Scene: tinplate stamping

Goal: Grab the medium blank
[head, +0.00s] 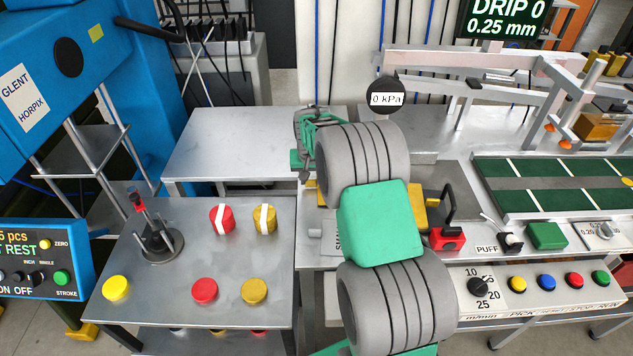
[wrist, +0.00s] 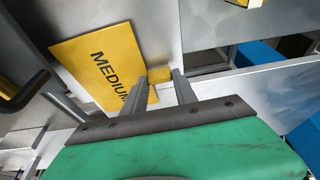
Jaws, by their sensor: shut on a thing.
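The medium blank (wrist: 98,62) is a flat yellow plate lettered MEDIUM in the wrist view. A small yellow tab (wrist: 158,74) at its right edge lies between the fingertips; I cannot tell for certain whether it is one piece with the plate. My gripper (wrist: 159,82) is shut on it, with one grey finger on each side. The left finger covers the end of the lettering. In the head view my arm hides most of the blank, and a yellow edge (head: 322,194) shows beside the arm.
A black handle (head: 447,203) and a red block (head: 447,239) stand right of my arm. A bare grey table (head: 235,140) lies behind left. A round gauge (head: 385,97) reads 0 kPa.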

